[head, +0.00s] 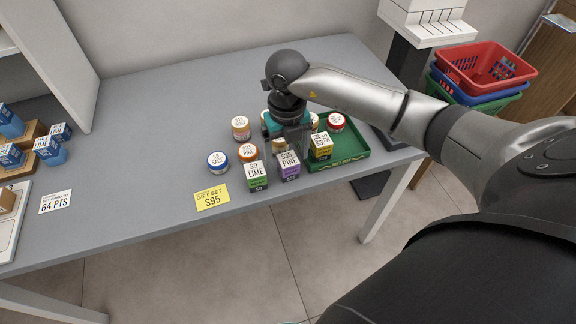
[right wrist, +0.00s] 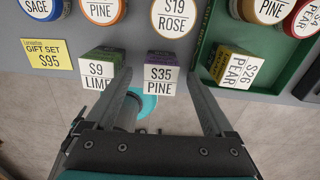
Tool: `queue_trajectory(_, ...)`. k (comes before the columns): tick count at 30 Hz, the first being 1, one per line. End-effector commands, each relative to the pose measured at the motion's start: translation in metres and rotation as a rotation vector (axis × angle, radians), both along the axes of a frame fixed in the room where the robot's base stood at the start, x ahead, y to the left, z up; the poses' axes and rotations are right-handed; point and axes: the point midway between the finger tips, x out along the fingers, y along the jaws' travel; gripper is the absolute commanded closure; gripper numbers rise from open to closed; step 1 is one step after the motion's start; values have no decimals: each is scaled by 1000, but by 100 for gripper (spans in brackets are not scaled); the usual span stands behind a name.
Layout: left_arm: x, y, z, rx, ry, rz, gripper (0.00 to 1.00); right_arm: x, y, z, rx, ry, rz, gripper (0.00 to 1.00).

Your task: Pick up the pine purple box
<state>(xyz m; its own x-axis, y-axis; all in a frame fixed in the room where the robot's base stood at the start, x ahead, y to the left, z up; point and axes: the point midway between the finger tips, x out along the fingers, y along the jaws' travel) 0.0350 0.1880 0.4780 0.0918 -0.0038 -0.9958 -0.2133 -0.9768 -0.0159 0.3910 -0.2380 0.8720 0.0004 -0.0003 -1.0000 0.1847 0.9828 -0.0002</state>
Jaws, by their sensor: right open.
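The pine purple box (head: 288,165) has a white top reading "S35 PINE" and purple sides. It stands on the grey counter between the lime box and the green tray. In the right wrist view the pine box (right wrist: 161,78) shows between the two fingers. My right gripper (head: 291,146) points down over the pine box, and its fingers partly hide the area behind it. In the right wrist view the gripper (right wrist: 160,82) is open and empty, one finger on each side of the box; I cannot tell whether they touch it. My left gripper is not in view.
A green-sided lime box (head: 256,176) stands close on the left. A green tray (head: 352,157) on the right holds a pear box (head: 321,146) and jars. Several jars, such as the blue sage jar (head: 217,162), stand behind. A yellow price card (head: 212,198) lies near the front edge.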

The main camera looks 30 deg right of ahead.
Motion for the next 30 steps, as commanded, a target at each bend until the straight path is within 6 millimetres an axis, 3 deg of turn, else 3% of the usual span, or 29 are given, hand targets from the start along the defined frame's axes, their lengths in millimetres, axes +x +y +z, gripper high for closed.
queue_trajectory(6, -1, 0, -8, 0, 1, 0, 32, -4, 0, -34, 1, 3, 1, 12)
queue_trajectory(14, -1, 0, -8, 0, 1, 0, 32, -3, 0, -37, 0, 0, 1, 12)
queue_trajectory(30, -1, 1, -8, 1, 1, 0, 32, -3, 0, -37, 0, 0, 1, 73)
